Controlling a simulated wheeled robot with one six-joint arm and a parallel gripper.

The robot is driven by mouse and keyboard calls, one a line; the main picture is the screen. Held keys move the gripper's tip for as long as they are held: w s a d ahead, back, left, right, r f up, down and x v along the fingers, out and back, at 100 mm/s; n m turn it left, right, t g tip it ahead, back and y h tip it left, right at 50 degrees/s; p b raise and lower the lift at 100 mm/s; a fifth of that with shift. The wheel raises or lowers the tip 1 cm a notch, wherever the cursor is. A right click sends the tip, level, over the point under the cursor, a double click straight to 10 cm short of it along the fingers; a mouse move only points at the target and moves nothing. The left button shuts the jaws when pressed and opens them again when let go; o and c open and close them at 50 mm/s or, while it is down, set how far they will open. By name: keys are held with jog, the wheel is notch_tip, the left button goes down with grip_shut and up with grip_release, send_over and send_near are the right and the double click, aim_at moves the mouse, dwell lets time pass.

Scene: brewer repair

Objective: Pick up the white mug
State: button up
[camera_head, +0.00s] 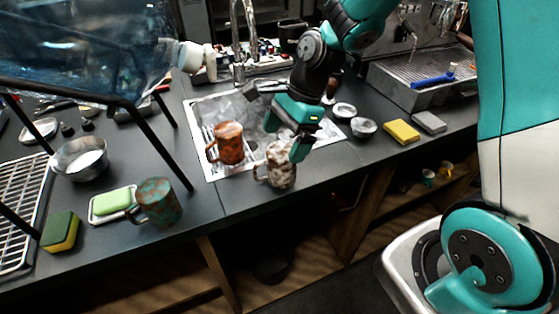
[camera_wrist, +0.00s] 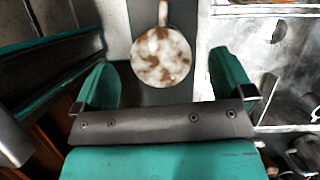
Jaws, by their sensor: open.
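The white mug (camera_head: 281,172) has brown blotches and stands upright on the counter at the sink's front edge, its handle toward the left. My gripper (camera_head: 285,138) is open just above it, with one finger partly in front of its right side. In the wrist view the mug (camera_wrist: 160,57) is seen from above, its handle pointing to the top. It lies between the two teal fingers of my gripper (camera_wrist: 163,80), with a gap on each side. I cannot tell how far the fingertips are above its rim.
A rusty orange mug (camera_head: 229,143) stands close by on the left, by the sink (camera_head: 203,112). A green-brown mug (camera_head: 158,202) is further left. Small glass bowls (camera_head: 363,127) and a yellow sponge (camera_head: 402,131) lie to the right. A large blue bottle (camera_head: 90,50) on a black stand is at upper left.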

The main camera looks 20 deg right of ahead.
aim_at(280, 151)
jog(key=shift+p+x, duration=0.45)
jog(key=shift+x, duration=2.35)
jog(key=shift+d, duration=0.2)
jog(key=c, duration=1)
